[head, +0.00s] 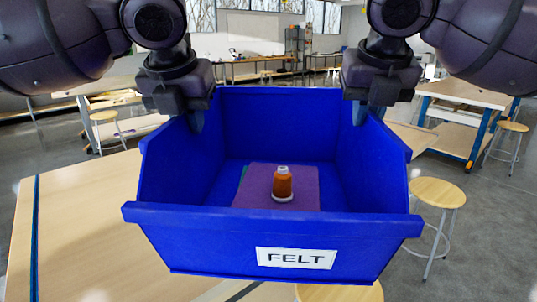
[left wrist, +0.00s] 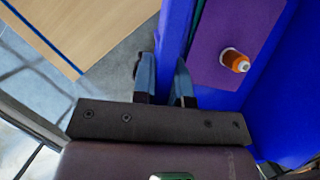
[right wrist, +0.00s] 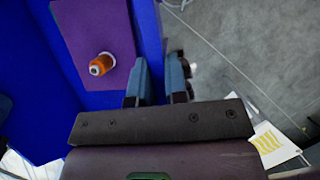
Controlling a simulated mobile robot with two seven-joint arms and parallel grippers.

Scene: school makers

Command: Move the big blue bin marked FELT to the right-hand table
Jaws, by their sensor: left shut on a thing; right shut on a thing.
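The big blue bin (head: 190,238) with the white FELT label (head: 296,258) hangs level in front of me, held from both sides. Inside it lie purple felt sheets (head: 248,187) and an orange thread spool (head: 283,185) standing upright. My left gripper (head: 197,118) is shut on the bin's left wall; the left wrist view shows its fingers (left wrist: 164,82) either side of that wall. My right gripper (head: 376,110) is shut on the right wall, and its fingers show in the right wrist view (right wrist: 156,82). The bin hides what is directly beneath it.
A wooden table (head: 85,235) is at the left, partly behind the bin. Another table (head: 465,95) with blue legs stands at the back right. A stool (head: 438,195) is close to the bin's right side, and another stool (head: 512,127) is further right. Grey floor shows between them.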

